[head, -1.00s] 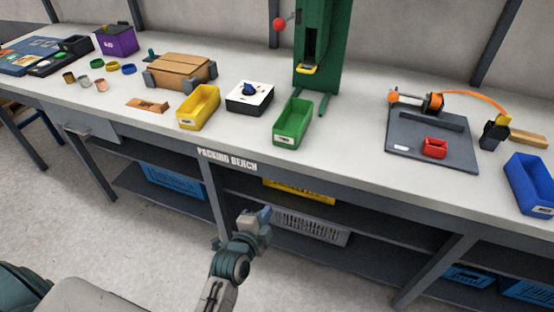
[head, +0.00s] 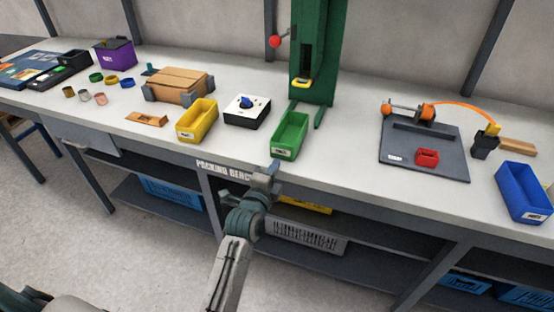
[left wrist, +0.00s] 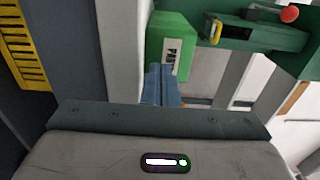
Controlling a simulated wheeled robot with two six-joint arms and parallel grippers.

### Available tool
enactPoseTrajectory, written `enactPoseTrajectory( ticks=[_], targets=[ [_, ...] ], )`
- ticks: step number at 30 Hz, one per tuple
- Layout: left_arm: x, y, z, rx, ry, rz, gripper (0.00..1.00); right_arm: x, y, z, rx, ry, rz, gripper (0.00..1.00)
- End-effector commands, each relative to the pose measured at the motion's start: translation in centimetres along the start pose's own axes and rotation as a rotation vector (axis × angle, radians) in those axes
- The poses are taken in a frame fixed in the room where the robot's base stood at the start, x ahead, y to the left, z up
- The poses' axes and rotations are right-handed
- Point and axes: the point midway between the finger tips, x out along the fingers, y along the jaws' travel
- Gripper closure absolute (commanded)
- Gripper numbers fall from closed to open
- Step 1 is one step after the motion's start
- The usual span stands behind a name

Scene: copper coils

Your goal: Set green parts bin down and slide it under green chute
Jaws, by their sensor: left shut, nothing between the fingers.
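The green parts bin (head: 289,136) sits upright on the bench in front of the green chute (head: 314,45), its label facing the front edge. Its back end is near the chute's left foot, below and in front of the yellow lip. My left gripper (head: 268,174) is shut and empty, just in front of the bench edge and short of the bin. In the left wrist view the closed fingers (left wrist: 161,84) point at the bin's labelled end (left wrist: 170,48); contact cannot be told. The chute (left wrist: 258,36) shows beyond it. My right gripper is out of view.
A yellow bin (head: 197,121) and a white box with a blue knob (head: 247,111) stand left of the green bin. Bench space right of the green bin is clear.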

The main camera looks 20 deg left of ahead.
Motion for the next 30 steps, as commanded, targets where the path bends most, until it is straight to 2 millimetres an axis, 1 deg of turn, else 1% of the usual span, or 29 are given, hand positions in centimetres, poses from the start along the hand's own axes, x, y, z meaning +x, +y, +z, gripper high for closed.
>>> enactPoseTrajectory(
  ticks=[1, 3, 6, 20, 23, 25, 27, 30],
  targets=[
    [0.8, -0.2, 0.0, 0.001, 0.000, -0.001, 1.00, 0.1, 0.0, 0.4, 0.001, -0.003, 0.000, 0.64],
    [1.5, -0.1, 0.0, 0.000, 0.000, -0.001, 1.00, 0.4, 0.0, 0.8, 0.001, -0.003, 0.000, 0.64],
    [2.2, -0.1, 0.0, -0.001, 0.000, -0.001, 1.00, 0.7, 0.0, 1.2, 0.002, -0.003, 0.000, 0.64],
    [2.6, 0.0, 0.0, -0.001, -0.001, 0.000, 1.00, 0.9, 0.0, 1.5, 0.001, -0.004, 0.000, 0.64],
    [3.5, 0.1, 0.0, 0.000, 0.000, -0.001, 1.00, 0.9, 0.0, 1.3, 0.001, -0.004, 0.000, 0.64],
    [4.5, 0.1, 0.0, 0.000, 0.000, -0.001, 1.00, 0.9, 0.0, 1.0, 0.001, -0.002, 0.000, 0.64],
    [5.5, 0.1, 0.0, 0.000, 0.000, -0.001, 1.00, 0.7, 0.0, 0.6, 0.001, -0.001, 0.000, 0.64],
    [6.4, 0.0, 0.0, 0.000, 0.000, 0.000, 1.00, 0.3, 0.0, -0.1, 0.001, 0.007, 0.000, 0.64]
  ],
)
